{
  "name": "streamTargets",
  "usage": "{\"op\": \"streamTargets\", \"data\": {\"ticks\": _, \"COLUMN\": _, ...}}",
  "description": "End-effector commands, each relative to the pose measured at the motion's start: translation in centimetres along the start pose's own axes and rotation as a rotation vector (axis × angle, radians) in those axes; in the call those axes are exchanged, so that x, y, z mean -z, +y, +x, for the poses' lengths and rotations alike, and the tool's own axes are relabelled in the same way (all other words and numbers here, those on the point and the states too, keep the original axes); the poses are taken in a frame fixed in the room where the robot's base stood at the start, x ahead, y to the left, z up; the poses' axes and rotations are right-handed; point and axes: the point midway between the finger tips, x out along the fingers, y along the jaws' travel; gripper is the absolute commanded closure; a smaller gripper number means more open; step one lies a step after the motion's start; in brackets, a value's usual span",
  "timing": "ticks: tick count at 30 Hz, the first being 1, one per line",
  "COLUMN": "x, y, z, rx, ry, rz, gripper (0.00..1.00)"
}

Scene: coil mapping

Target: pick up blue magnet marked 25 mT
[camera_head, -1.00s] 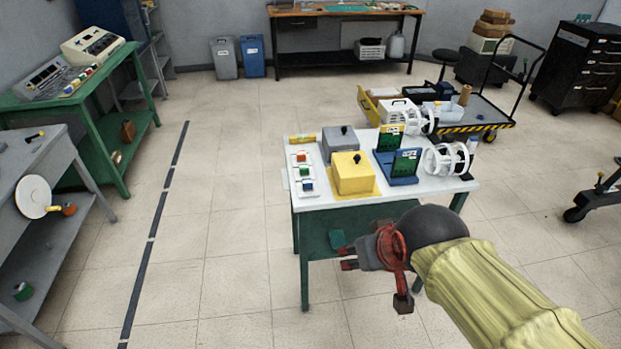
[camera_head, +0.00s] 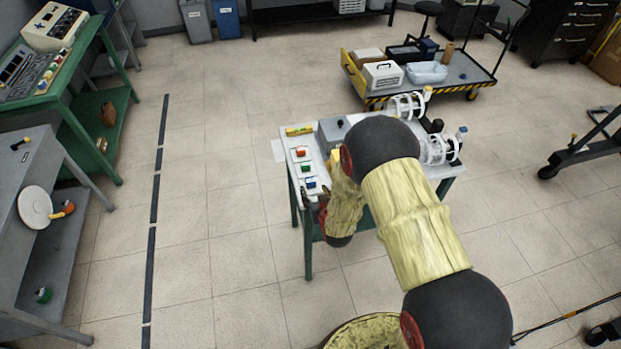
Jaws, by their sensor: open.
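A small blue block (camera_head: 311,184), which looks like the blue magnet, sits at the near end of a white strip (camera_head: 294,163) on the left side of the white-topped table. Its 25 mT mark is too small to read. A green block (camera_head: 305,168) and a red block (camera_head: 300,152) sit behind it in the same row. My gripper (camera_head: 313,200) is open at the table's near left corner, just in front of the blue block. Its fingers are small and partly hidden by my arm. I cannot tell its height above the table or any contact.
My arm hides much of the tabletop. A grey box (camera_head: 334,128) and a yellow cylinder (camera_head: 299,130) stand behind the blocks. White coils (camera_head: 438,149) stand at the right. A loaded cart (camera_head: 472,85) is behind. The floor left of the table is clear.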

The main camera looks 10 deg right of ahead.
Motion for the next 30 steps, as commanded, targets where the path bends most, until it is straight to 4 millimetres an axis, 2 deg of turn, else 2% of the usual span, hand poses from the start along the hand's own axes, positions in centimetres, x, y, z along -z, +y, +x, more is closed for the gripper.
{"op": "streamTargets", "data": {"ticks": 10, "x": 0.2, "y": 0.2, "z": 3.4, "rx": 0.0, "ry": 0.004, "rz": 0.0, "gripper": 0.52}}
{"op": "streamTargets", "data": {"ticks": 18, "x": 0.6, "y": 0.5, "z": 6.9, "rx": 0.0, "ry": 0.003, "rz": 0.0, "gripper": 0.52}}
{"op": "streamTargets", "data": {"ticks": 28, "x": 0.7, "y": 0.5, "z": 7.6, "rx": 0.0, "ry": 0.003, "rz": 0.0, "gripper": 0.52}}
{"op": "streamTargets", "data": {"ticks": 30, "x": 0.7, "y": 0.5, "z": 7.6, "rx": 0.0, "ry": 0.003, "rz": 0.0, "gripper": 0.55}}
